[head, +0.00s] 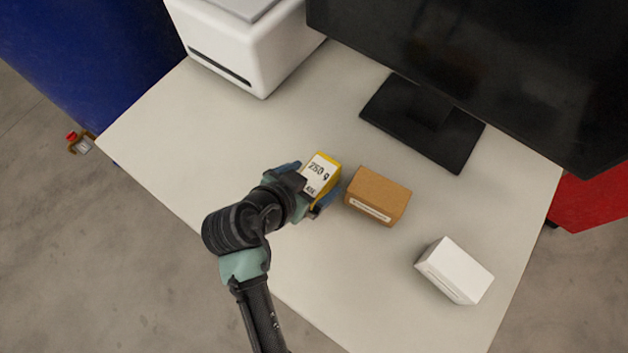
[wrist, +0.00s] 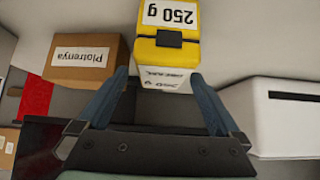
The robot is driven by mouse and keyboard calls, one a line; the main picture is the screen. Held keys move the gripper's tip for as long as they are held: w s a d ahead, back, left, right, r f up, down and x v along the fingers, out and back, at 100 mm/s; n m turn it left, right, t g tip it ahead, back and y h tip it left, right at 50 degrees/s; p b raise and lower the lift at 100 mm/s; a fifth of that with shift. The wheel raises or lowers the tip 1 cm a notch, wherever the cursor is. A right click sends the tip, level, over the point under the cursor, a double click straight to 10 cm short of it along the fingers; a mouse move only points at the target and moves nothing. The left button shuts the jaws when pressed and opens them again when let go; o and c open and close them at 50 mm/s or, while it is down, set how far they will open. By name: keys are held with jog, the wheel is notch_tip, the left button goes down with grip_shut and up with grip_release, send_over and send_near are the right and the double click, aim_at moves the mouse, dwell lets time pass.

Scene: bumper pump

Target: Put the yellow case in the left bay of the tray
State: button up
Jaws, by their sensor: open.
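The yellow case (head: 322,172) stands on the pale table, with a white label reading "250 g". It also shows in the wrist view (wrist: 164,52), where its dark latch faces me. My gripper (head: 308,189) is open, with its blue fingers on either side of the case's near part. In the wrist view my gripper (wrist: 160,76) has its fingertips level with the near end of the case. The right finger looks closer to the case than the left one. I cannot tell whether either touches it. I see no tray in either view.
A brown box (head: 378,196) stands close to the right of the case; it also shows in the wrist view (wrist: 82,58). A white box (head: 455,270) sits further right. A monitor (head: 440,112) and a white printer (head: 250,50) stand behind. The table's left part (head: 190,130) is clear.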

aim_at(321, 174)
jog(key=x, duration=0.4)
jog(key=shift+w+f, duration=0.2)
jog(key=shift+w, duration=0.05)
grip_shut()
